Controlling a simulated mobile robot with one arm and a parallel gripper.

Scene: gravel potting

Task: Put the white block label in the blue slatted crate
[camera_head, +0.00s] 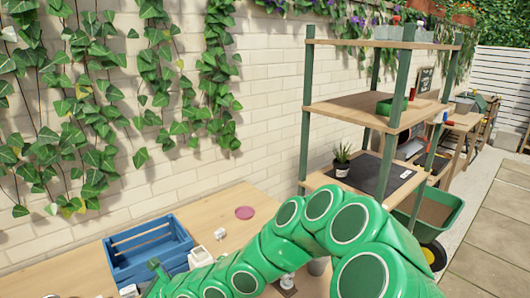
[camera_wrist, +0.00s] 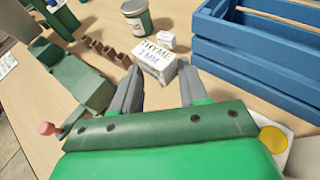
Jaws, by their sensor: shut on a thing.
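My fingers cannot be made out in the head view.
A jar (camera_wrist: 137,18), a small white block (camera_wrist: 166,41) and a brown notched strip (camera_wrist: 107,53) are beyond my gripper. A yellow disc (camera_wrist: 273,138) lies at the lower right. In the head view a pink disc (camera_head: 245,213) lies near the wall, and a shelf (camera_head: 375,105) stands right.

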